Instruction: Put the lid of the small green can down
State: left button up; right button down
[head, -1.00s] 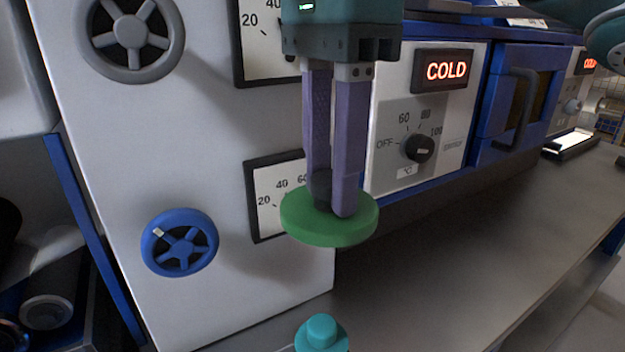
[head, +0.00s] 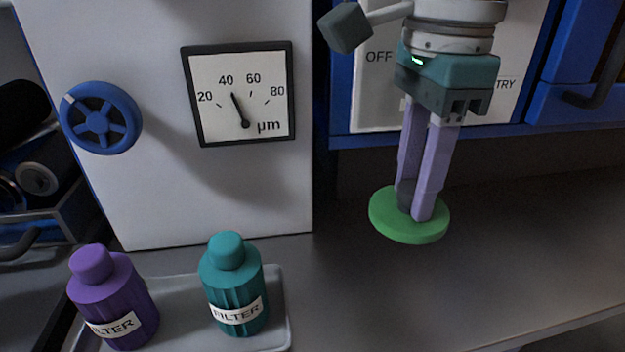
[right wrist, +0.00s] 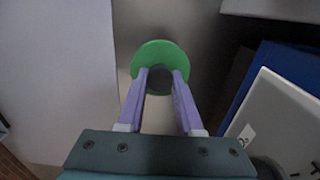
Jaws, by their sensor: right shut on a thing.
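The lid is a flat green disc (head: 384,222) with a dark knob. In the head view it is right of centre, in front of the blue cabinet. My right gripper (head: 414,206) points down and is shut on the knob, with the disc below its purple fingers. The right wrist view also shows the lid (right wrist: 160,50) between the fingertips (right wrist: 162,78). The lid looks level and close above the grey bench (head: 500,225); I cannot tell whether it touches. The small green can is not in view. My left gripper is not in view.
A purple filter bottle (head: 118,295) and a teal filter bottle (head: 233,285) stand on a grey tray (head: 280,325) at lower left. A white machine with a gauge (head: 240,95) and blue handwheel (head: 100,118) stands behind. The bench right of the lid is clear.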

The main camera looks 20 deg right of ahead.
notch_tip(320, 180, down, 6)
jog(key=shift+f+b, duration=0.2)
jog(key=shift+b, duration=0.4)
notch_tip(320, 180, down, 4)
jog(key=shift+f+b, duration=0.2)
jog(key=shift+b, duration=0.4)
jog(key=c, duration=0.6)
grip_release()
